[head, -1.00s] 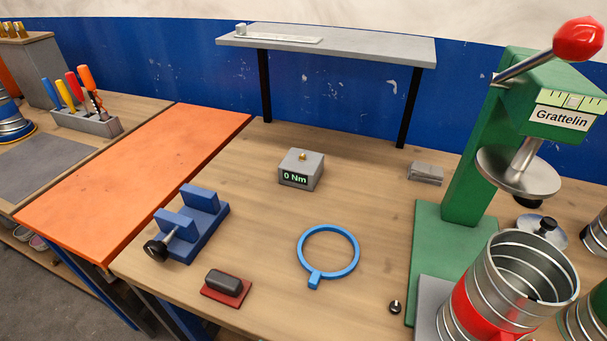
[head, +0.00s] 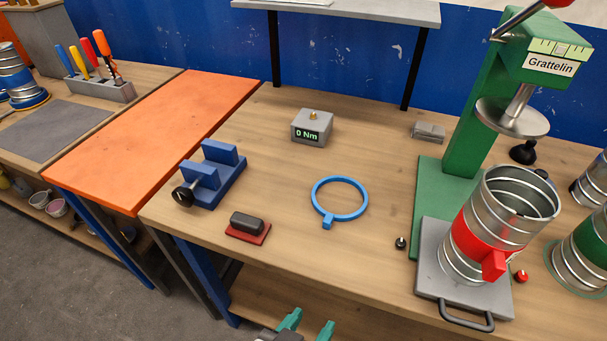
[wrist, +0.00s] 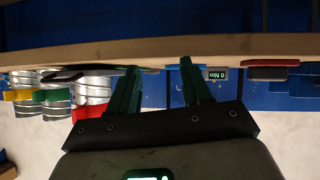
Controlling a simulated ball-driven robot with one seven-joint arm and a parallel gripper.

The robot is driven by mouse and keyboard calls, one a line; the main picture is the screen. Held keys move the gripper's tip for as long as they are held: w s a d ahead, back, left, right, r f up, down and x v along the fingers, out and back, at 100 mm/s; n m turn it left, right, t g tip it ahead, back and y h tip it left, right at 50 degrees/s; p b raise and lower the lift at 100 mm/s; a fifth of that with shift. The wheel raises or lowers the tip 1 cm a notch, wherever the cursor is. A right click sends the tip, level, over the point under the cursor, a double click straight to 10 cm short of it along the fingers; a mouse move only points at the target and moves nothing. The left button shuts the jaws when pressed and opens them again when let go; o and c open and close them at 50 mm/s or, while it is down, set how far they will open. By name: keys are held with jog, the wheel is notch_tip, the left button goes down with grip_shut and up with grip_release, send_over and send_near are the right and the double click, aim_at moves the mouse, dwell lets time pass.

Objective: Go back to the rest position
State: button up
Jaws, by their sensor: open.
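My gripper (head: 306,327) shows at the bottom edge of the head view, in front of the bench's front edge. Its two green fingers are apart with nothing between them. In the wrist view my gripper (wrist: 158,75) also has its fingers spread and empty, with the bench edge (wrist: 150,50) just beyond the tips. That view appears upside down. The rest of the arm is hidden in the head view.
On the bench (head: 290,215) stand a blue vise (head: 212,178), a red-based block (head: 248,227), a blue ring (head: 340,198), a torque box (head: 312,127) and a green press (head: 470,140). A ribbed duct with red clamp (head: 480,240) stands on a grey plate (head: 440,285). Floor at lower left is clear.

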jog(key=s+d+f+n+g, duration=0.1)
jog(key=d+f+g, duration=0.65)
jog(key=d, duration=0.75)
jog(key=s+d+f+n+g+y, duration=0.1)
jog(key=s+d+f+y, duration=0.4)
jog(key=s+d, duration=0.5)
jog(key=shift+s+d+f+n, duration=0.15)
jog(key=shift+d+f+n, duration=0.55)
jog(key=shift+f, duration=0.2)
jog(key=shift+g, duration=0.25)
